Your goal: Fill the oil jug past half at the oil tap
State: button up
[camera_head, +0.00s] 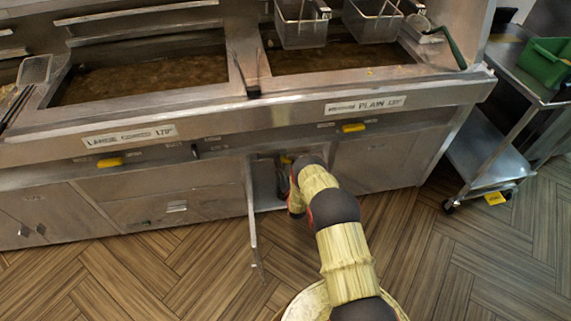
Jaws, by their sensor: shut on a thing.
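My arm reaches down to the open cabinet (268,199) under the fryer range, between the two fryer bays. Its last links bend at the opening, and I cannot make out my gripper's fingers there. A dark shape shows inside the opening, too small to identify. A small yellow part (286,160) shows at the top of the opening, just left of my arm; I cannot tell whether it is the oil tap's handle. I cannot see the oil jug or any oil level in it.
The cabinet door (253,220) stands open toward me, left of my arm. Two oil vats (140,78) (335,58) are above, with fry baskets (300,25) over the right one. A steel cart (490,150) with a green bin (548,62) stands right. The wooden floor in front is clear.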

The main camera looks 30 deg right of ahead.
jog(key=shift+m, duration=0.5)
jog(key=o, duration=1.2)
jog(key=shift+c, duration=0.2)
jog(key=v, duration=1.2)
